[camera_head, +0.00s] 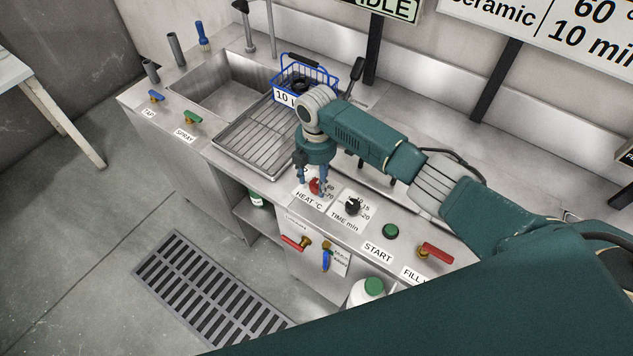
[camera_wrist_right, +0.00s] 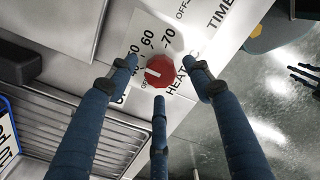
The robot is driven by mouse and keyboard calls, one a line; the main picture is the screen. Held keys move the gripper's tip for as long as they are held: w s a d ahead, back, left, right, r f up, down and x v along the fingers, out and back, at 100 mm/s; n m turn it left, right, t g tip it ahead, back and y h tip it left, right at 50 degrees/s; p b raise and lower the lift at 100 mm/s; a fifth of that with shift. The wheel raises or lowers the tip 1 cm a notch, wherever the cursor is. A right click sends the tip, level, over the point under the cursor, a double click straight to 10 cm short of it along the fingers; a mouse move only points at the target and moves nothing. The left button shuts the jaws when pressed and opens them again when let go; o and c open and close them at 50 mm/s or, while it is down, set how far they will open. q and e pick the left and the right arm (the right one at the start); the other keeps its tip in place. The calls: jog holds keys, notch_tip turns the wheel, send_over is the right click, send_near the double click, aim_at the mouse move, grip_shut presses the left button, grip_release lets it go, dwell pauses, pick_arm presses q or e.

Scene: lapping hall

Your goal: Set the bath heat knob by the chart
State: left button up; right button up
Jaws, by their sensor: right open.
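The red heat knob (camera_head: 315,186) sits on the sloped front panel above its HEAT °C label. In the right wrist view the knob (camera_wrist_right: 160,70) has a white pointer line toward the left, with the numbers 60 and 70 above it. My right gripper (camera_head: 312,190) is open over the knob, its fingers spread around it with gaps showing in the wrist view (camera_wrist_right: 160,75). The chart (camera_head: 560,25) on the wall is cut off and shows Ceramic, 60 ° and 10 min. My left gripper is not in view.
The black time knob (camera_head: 352,206) is just right of the heat knob, then a green START button (camera_head: 391,231) and a red fill lever (camera_head: 435,252). A blue basket (camera_head: 318,72) stands behind my wrist. A ribbed drainboard (camera_head: 250,140) and sink lie left.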

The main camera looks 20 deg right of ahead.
aim_at(317, 183)
notch_tip(317, 183, up, 10)
jog(key=shift+f, duration=0.15)
dwell(0.6)
